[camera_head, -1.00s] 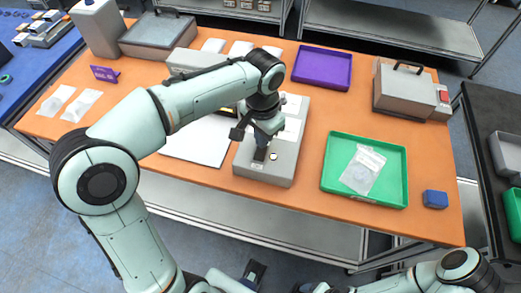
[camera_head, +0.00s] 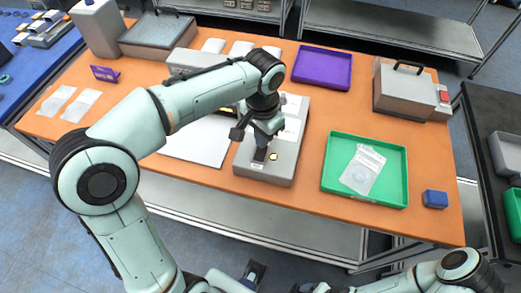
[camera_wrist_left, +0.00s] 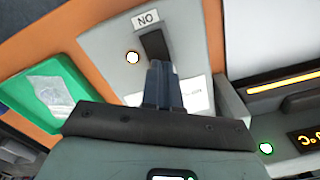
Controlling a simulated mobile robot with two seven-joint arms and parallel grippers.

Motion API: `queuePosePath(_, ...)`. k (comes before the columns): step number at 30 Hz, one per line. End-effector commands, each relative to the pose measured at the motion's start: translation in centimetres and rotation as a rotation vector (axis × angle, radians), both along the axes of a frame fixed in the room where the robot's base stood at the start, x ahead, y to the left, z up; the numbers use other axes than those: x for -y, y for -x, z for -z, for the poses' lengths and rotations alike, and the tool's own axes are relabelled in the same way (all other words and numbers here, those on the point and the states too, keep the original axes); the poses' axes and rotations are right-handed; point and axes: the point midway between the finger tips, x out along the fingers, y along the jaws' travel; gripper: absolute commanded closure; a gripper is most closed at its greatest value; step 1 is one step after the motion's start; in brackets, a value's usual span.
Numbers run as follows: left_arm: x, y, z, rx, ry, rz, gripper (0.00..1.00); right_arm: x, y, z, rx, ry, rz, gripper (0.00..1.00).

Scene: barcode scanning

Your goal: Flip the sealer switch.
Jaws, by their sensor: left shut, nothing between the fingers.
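A grey box (camera_head: 282,172) stands near the front edge of the orange table. Its black rocker switch (camera_wrist_left: 155,44) shows in the left wrist view, beside a label (camera_wrist_left: 146,19) and a lit round lamp (camera_wrist_left: 132,57). My left gripper (camera_head: 261,153) is shut and empty, pointing down at the switch. In the left wrist view its fingertips (camera_wrist_left: 162,68) overlap the switch's near end; I cannot tell whether they touch. My right arm (camera_head: 450,270) lies low at the front right; its gripper is unclear.
A green tray (camera_head: 335,188) with clear bags and a blue block (camera_head: 435,199) lie to the right. A purple tray (camera_head: 301,63) and a grey case (camera_head: 402,92) are behind. A device with a glowing orange strip (camera_wrist_left: 285,84) stands beside the grey box.

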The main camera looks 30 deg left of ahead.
Motion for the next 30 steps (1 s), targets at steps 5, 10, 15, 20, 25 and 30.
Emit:
queuePosePath(5, 0.0, 0.0, 0.0, 0.000, 0.000, 0.000, 1.00, 0.0, 0.0, 0.0, 0.000, 0.000, 0.000, 0.26)
queuePosePath(10, 0.0, 0.0, 0.1, 0.000, 0.000, 0.000, 1.00, 0.0, 0.0, 0.0, 0.000, 0.000, 0.000, 0.26)
queuePosePath(15, 0.0, 0.0, 0.3, -0.001, 0.000, 0.000, 1.00, 0.0, 0.1, 0.2, -0.001, 0.000, 0.000, 0.26)
queuePosePath(20, 0.0, 0.0, 0.6, -0.001, 0.000, 0.000, 1.00, 0.0, 0.1, 0.4, -0.002, 0.001, 0.000, 0.26)
queuePosePath(25, 0.0, 0.0, 0.8, -0.001, 0.000, 0.000, 1.00, 0.0, 0.2, 0.5, -0.002, 0.000, 0.000, 0.26)
queuePosePath(30, 0.0, 0.0, 1.1, -0.001, 0.000, 0.000, 1.00, 0.0, 0.3, 0.7, -0.003, 0.000, 0.000, 0.26)
